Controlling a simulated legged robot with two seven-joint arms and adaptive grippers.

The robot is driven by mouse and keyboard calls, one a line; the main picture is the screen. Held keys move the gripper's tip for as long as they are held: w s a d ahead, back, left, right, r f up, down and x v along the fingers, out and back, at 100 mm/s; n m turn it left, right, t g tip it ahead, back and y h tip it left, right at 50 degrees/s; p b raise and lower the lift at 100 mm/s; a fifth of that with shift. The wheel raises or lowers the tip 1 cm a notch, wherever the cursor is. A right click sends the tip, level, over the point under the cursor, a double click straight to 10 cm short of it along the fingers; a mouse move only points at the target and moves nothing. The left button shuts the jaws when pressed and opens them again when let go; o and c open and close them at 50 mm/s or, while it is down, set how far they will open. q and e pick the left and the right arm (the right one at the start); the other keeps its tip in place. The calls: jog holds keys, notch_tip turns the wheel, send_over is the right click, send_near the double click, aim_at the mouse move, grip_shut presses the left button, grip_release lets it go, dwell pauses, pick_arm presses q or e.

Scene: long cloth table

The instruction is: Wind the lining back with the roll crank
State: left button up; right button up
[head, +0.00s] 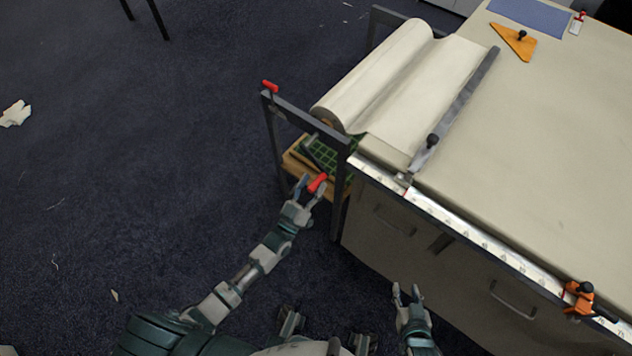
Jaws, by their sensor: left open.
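The lining (440,75) is a cream sheet running from the roll (375,72) onto the table, under a long grey bar (460,105) with a black knob. The roll lies in a dark metal stand (305,116) at the table's left end. A red handle (318,183), which looks like the roll crank's grip, is below the stand's near side. My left gripper (311,187) is open with its fingers around or beside this handle; contact is unclear. My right gripper (406,291) is open and empty, in front of the cabinet.
Another red piece (270,86) sits on the stand's left corner. A wooden shelf (296,165) with a green gridded item is under the roll. A steel ruler (460,228) and an orange clamp (582,298) line the table's near edge. An orange triangle (513,42) lies farther back.

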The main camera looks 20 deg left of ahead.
pick_arm(q)
jog(key=shift+w+a+r, duration=0.2)
jog(key=shift+w+a, duration=0.05)
jog(key=shift+a, duration=0.4)
jog(key=d, duration=0.4)
jog(key=shift+r, duration=0.2)
grip_shut()
jog(key=shift+a, duration=0.2)
jog(key=shift+a+r, duration=0.3)
jog(key=shift+a, duration=0.5)
jog(key=shift+d+r, duration=0.1)
jog(key=shift+d, duration=0.05)
pick_arm(e)
jog(key=shift+d+r, duration=0.15)
jog(key=shift+d, duration=0.05)
